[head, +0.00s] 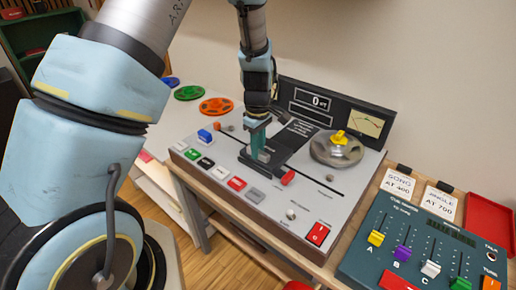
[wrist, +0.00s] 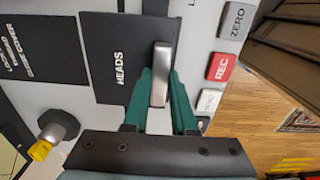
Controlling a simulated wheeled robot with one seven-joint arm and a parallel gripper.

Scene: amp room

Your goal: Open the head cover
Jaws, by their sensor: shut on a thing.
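The head cover (wrist: 112,55) is a black panel marked HEADS in the wrist view, with an upright silver handle (wrist: 160,62) on it. My gripper (wrist: 160,88) has its green fingers on either side of the handle, shut on it. In the head view my gripper (head: 258,145) reaches down to the middle of the tape machine (head: 222,172) and hides much of the cover. Whether the cover is lifted at all is hard to tell.
A black label plate (wrist: 40,35) lies beside the cover. Push buttons, including the red REC (wrist: 221,67), line the machine's front. A metal reel with a yellow knob (head: 340,138) stands right of my gripper. A mixer (head: 420,245) is at the lower right.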

